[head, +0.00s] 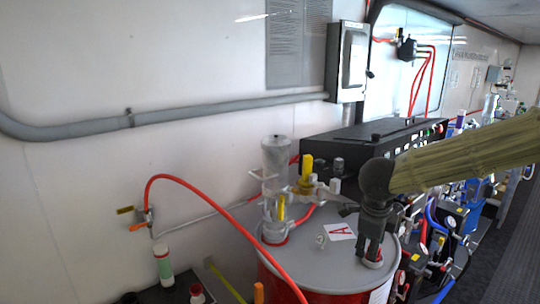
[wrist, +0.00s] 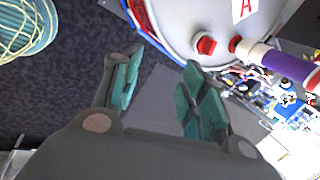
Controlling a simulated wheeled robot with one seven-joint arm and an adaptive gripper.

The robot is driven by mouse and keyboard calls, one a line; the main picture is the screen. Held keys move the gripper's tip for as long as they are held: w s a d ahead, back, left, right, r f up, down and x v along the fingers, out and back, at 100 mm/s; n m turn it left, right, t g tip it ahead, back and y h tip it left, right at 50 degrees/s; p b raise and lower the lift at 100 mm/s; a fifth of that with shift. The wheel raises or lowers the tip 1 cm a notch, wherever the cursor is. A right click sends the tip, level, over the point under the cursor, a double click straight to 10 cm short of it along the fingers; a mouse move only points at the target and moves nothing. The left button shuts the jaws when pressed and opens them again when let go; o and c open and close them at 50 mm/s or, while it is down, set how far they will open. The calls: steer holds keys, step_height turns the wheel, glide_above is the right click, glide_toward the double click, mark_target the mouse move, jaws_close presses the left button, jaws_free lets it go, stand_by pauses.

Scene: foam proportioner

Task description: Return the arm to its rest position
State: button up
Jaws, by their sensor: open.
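My arm, in a tan ribbed sleeve (head: 465,155), reaches in from the right in the head view. My gripper (head: 370,258) hangs down from its dark wrist, in front of the drum lid's right part in the picture. In the wrist view my gripper (wrist: 160,85) is open, with two green-padded fingers well apart. Nothing is held between them. Dark floor and the drum's rim show beyond the fingers. I cannot tell how far the fingertips are from the drum.
A red drum (head: 325,280) with a grey lid and an "A" label bears a clear cylinder (head: 276,170) and yellow-handled valves. A red hose (head: 215,205) arches at left. A black control box (head: 360,145) stands behind. Equipment with gauges crowds the right; dark floor (wrist: 60,90) is open.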

steer(key=s+f+n+h+b, duration=0.1)
steer(key=s+f+n, duration=0.25)
steer(key=f, duration=0.75)
steer(key=s+d+f+n+b, duration=0.15)
steer(key=f+n, duration=0.25)
steer(key=f, duration=0.6)
steer(key=s+f+n+h, duration=0.1)
steer(key=s+f+n, duration=0.25)
steer(key=f, duration=0.75)
steer(key=s+a+f+n+g+y+b, duration=0.1)
steer(key=s+a+f+n+y, duration=0.1)
steer(key=s+f+n, duration=0.4)
steer(key=s+a+f+n+g+y+b, duration=0.1)
steer(key=s+f+n, duration=0.6)
steer(key=s+f, duration=0.7)
steer(key=s+a+g+y, duration=0.1)
steer(key=s, duration=0.7)
steer(key=shift+n+g+b, duration=0.3)
steer(key=shift+b, duration=0.05)
